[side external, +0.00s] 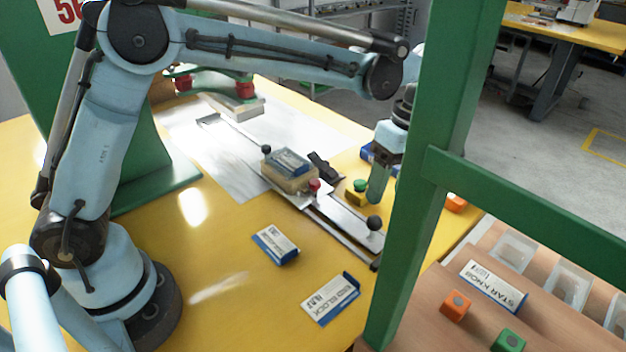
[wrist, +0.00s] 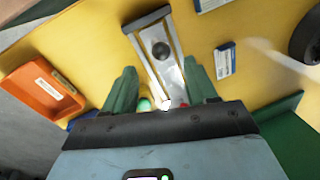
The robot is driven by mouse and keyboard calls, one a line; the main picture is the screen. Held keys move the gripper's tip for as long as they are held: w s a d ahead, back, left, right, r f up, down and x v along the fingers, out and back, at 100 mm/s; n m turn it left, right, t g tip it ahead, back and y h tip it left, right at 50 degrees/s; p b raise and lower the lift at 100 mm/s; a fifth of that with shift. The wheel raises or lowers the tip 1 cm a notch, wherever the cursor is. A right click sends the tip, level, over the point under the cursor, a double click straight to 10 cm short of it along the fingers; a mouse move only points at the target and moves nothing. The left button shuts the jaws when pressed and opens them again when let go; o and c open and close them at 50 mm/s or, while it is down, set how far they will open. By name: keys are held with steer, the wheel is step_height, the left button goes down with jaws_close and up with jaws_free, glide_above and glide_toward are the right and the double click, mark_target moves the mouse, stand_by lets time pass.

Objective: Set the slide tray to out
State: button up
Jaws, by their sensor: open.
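The slide tray is a flat metal strip (side external: 345,215) on a rail across the yellow table. A black ball knob (side external: 375,223) stands at its near end. A beige block with a blue-grey top (side external: 288,170) sits farther along the slide. In the wrist view the metal strip (wrist: 170,76) and black knob (wrist: 161,50) lie between and beyond my fingers. My gripper (side external: 377,198) is above the table beside the slide, partly near the green post. In the wrist view my gripper (wrist: 160,84) has its two green fingers spread, with nothing held between them.
A yellow box with a green button (side external: 357,187) stands beside the slide. Labelled boxes (side external: 276,245) and (side external: 331,298) lie on the table. A green post (side external: 418,180) blocks part of the side view. An orange bin (wrist: 45,90) lies left in the wrist view.

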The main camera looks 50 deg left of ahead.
steer(key=shift+w+d+r, duration=0.1)
steer(key=shift+w+r, duration=0.15)
steer(key=shift+r, duration=1.05)
steer(key=shift+w+r, duration=0.2)
steer(key=shift+r, duration=1.05)
steer(key=s+a+r+m+t+h, duration=0.1)
steer(key=s+a+r+m+t, duration=0.1)
steer(key=s+a+m+t, duration=0.5)
steer(key=s+a+f+m+t, duration=0.2)
steer(key=s+a+f+m, duration=0.3)
steer(key=a+m, duration=0.3)
steer(key=shift+s+a+m+y, duration=0.3)
steer(key=shift+s+a+m, duration=0.15)
steer(key=shift+s, duration=0.4)
steer(key=shift+r, duration=0.1)
